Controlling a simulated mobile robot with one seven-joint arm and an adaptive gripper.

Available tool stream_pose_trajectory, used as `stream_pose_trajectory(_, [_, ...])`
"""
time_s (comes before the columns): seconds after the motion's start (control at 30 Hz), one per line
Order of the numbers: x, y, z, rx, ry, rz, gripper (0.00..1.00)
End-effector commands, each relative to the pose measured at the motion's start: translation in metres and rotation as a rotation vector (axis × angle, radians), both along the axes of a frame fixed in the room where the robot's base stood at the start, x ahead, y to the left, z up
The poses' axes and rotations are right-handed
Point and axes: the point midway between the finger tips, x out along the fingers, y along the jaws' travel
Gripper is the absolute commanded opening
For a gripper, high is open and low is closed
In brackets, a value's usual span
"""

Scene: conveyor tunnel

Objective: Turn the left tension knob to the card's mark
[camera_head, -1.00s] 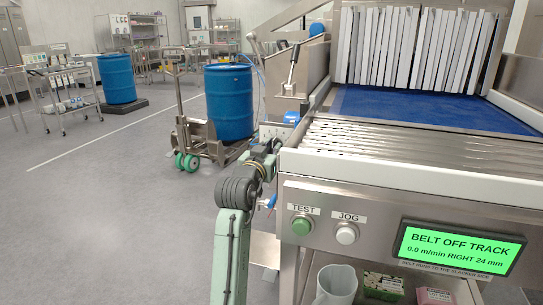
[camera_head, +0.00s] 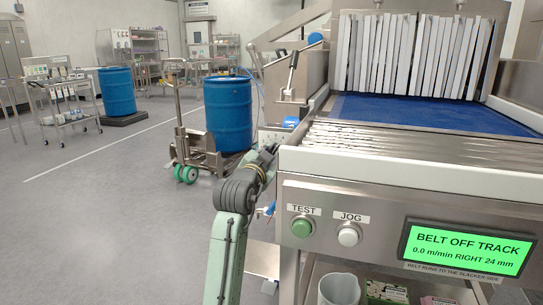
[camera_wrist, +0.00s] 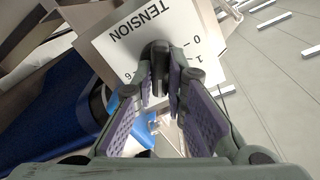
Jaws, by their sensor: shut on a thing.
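The white tension plate (camera_wrist: 120,45) fills the upper middle of the wrist view, with the word TENSION and a few scale numbers, 0, 1 and 6 among them. A dark knob (camera_wrist: 156,58) stands out from this plate. My gripper (camera_wrist: 158,88) is shut on the knob, with its purple-padded fingers on either side. The fingers cover part of the scale, and I cannot make out a target mark. In the head view, the plate (camera_head: 268,134) shows only in part behind my arm at the machine's left side. The gripper's hold is hidden there.
The conveyor front panel (camera_head: 365,215) carries the green TEST button (camera_head: 301,228), the white JOG button (camera_head: 348,235) and a screen (camera_head: 467,248) reading BELT OFF TRACK, 0.0 m/min RIGHT 24 mm. A pallet jack with a blue drum (camera_head: 228,114) stands behind my arm.

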Motion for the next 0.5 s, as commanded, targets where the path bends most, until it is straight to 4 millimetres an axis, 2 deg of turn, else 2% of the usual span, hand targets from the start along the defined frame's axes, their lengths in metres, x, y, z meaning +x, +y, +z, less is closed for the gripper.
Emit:
stream_pose_trajectory(0.27, [-0.0001, -0.0002, -0.0004, 0.000, 0.001, 0.000, 0.00])
stream_pose_trajectory(0.3, [-0.0001, -0.0002, -0.0004, 0.000, 0.001, 0.000, 0.13])
stream_pose_trajectory(0.5, [0.0000, -0.0002, -0.0003, -0.001, 0.002, 0.000, 0.26])
